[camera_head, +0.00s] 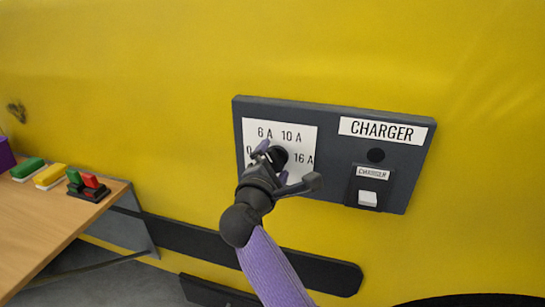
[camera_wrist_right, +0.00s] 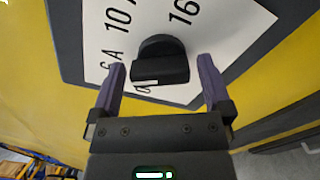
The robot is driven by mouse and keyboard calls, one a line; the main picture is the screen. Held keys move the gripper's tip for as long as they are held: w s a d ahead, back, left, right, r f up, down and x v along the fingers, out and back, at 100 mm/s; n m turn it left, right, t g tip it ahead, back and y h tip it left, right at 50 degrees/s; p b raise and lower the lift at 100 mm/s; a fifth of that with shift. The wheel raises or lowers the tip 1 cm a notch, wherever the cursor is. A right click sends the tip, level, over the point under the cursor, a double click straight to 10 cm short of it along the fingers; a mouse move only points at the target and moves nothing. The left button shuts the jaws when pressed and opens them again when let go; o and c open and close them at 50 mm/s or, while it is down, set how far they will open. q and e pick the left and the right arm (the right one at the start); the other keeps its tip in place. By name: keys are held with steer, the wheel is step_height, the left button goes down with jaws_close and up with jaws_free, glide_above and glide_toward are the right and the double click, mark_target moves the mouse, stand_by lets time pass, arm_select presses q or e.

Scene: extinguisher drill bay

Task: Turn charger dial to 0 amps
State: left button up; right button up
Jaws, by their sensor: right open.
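The charger panel (camera_head: 390,165) is a dark grey plate on the yellow wall, with a "CHARGER" label. Its black dial (camera_head: 279,157) sits on a white scale (camera_head: 303,136) marked 6 A, 10 A and 16 A; the 0 mark at the left is partly covered. My right gripper (camera_head: 270,163) is in front of the dial and hides part of it. In the right wrist view the dial (camera_wrist_right: 161,62) stands between the open purple fingers (camera_wrist_right: 160,78), with gaps on both sides. A white patch shows at the dial's lower left; I cannot tell the exact setting. My left gripper is out of view.
A white rocker switch (camera_head: 368,198) and a dark round part (camera_head: 375,155) are on the panel's right side. A wooden table (camera_head: 50,222) at the left holds green, yellow and red-and-black items. A black rail (camera_head: 190,238) runs below the panel.

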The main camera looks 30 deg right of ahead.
steer(key=shift+s, duration=0.1)
steer(key=shift+c, duration=1.4)
steer(key=c, duration=0.8)
steer(key=shift+n+p, duration=0.45)
steer(key=shift+n, duration=0.35)
steer(key=shift+c, duration=0.2)
steer(key=shift+a+n+p, duration=0.1)
steer(key=shift+n+p, duration=0.35)
steer(key=shift+n, duration=0.45)
steer(key=n+p, duration=0.2)
steer(key=n, duration=0.1)
steer(key=shift+n, duration=0.3)
arm_select(q)
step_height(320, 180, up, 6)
steer(key=p, duration=0.2)
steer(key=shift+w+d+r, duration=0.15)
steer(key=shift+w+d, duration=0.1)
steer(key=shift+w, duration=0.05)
arm_select(e)
steer(key=shift+n, duration=2.5)
arm_select(q)
steer(key=shift+p, duration=0.3)
arm_select(e)
steer(key=shift+f, duration=0.1)
steer(key=o, duration=1.1)
